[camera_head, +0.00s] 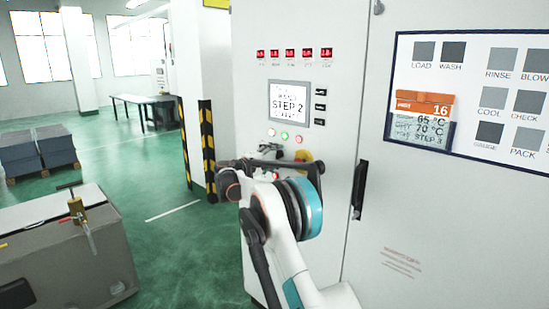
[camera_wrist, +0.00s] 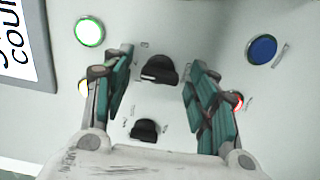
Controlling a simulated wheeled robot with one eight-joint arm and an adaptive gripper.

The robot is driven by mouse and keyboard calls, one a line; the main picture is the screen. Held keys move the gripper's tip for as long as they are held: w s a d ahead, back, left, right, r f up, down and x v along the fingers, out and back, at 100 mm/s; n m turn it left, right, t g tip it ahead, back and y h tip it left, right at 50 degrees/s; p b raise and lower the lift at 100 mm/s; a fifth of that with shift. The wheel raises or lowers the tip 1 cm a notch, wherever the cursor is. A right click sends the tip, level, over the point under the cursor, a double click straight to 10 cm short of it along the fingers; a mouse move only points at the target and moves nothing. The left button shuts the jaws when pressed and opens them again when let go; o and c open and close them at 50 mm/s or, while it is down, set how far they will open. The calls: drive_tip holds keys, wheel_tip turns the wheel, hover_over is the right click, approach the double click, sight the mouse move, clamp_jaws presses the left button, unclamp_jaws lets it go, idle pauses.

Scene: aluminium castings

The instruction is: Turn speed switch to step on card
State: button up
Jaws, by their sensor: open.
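The card (camera_head: 420,110) is orange-topped, marked 16, and sits in a dark pocket on the cabinet's right door; its lines read 65 °C, 70 °C and STEP 3. The cabinet display (camera_head: 289,103) reads STEP 2. The wrist view shows two black rotary switches: an upper knob (camera_wrist: 159,70) and a lower knob (camera_wrist: 145,130). Their labels are too small to read, so I cannot tell which sets speed. My gripper (camera_wrist: 160,62) is open and empty, its green-padded fingers either side of the upper knob, with gaps on both sides. In the head view my arm mostly hides the switches.
A lit green button (camera_wrist: 90,31), a blue button (camera_wrist: 262,49) and a partly hidden red button (camera_wrist: 236,100) surround the knobs. A black door handle (camera_head: 360,188) juts out right of my arm. A grey crate (camera_head: 70,250) stands at left. Green floor between is clear.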

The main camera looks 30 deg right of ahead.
drive_tip(key=c, duration=1.1)
drive_tip(key=shift+o, duration=0.2)
drive_tip(key=shift+m, duration=0.4)
drive_tip(key=shift+m+p, duration=1.1)
drive_tip(key=shift+m, duration=2.9)
drive_tip(key=shift+f, duration=0.1)
drive_tip(key=o, duration=1.1)
drive_tip(key=shift+c, duration=0.2)
